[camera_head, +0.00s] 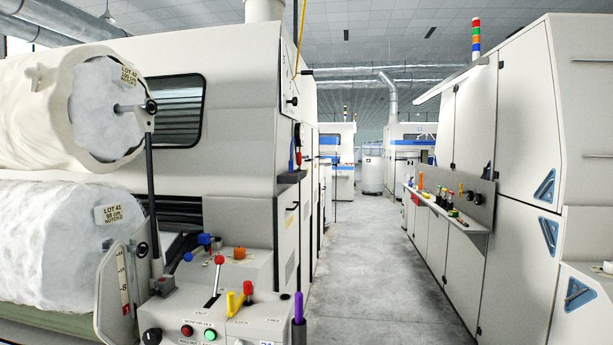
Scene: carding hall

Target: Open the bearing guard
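No part is labelled as the bearing guard, and I cannot tell for sure which one it is. A rounded pale grey plate (110,298) stands upright at the lower left, in front of the lower lap roll (42,245) and beside a dark upright post (151,190). It may be the guard; whether it is open or shut is unclear. To its right is a grey control console (235,312) with a red-knobbed lever (218,262), a yellow handle (232,303), and green and red buttons. Neither of my grippers is in view.
An upper lap roll (105,110) hangs above the lower one. A purple-handled tool (298,308) stands at the console's right edge. A clear concrete aisle (365,270) runs ahead. A shelf (450,217) with small coloured items juts from the right-hand machine.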

